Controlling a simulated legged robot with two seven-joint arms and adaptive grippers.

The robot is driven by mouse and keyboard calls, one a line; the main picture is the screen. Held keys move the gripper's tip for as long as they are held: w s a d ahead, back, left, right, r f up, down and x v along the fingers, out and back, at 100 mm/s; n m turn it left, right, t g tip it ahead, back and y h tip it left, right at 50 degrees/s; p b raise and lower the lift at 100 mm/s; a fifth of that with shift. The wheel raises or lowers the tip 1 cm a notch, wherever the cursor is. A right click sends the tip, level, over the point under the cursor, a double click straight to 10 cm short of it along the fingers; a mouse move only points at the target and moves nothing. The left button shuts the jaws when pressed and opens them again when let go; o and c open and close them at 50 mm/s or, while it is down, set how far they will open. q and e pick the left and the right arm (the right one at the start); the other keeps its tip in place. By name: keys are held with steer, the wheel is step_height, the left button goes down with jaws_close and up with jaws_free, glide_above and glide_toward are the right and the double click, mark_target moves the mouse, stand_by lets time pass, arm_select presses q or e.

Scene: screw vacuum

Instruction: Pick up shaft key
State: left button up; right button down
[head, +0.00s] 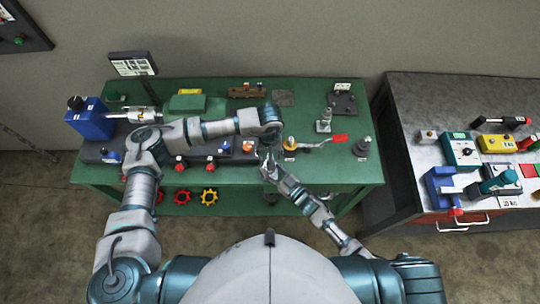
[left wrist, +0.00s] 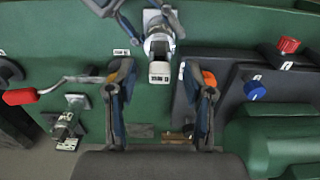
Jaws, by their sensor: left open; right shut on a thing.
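My left gripper (left wrist: 162,88) is open in the left wrist view, its two fingers spread with nothing held between them. A silver round piece (left wrist: 160,42) with a small pale block (left wrist: 160,72) shows in and above that gap; I cannot tell whether it is the shaft key. In the head view my left wrist is over the middle of the green bench (head: 310,98) and hides the fingers. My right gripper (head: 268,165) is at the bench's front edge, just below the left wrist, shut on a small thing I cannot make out.
A crank with a red handle (left wrist: 20,96) and a silver fixture (left wrist: 68,125) stand beside the left gripper. A blue knob (left wrist: 254,90) and a red knob (left wrist: 288,45) stand on its other side. A grey-topped cabinet (head: 415,100) with tools is at the right.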

arm_select(q)
steer(key=shift+f, duration=0.55)
jaws_close()
step_height(320, 180, up, 10)
steer(key=shift+r, duration=0.1)
arm_select(e)
steer(key=c, duration=0.6)
jaws_free()
steer(key=shift+o, duration=0.2)
steer(key=shift+d, duration=0.1)
steer(key=v, duration=1.2)
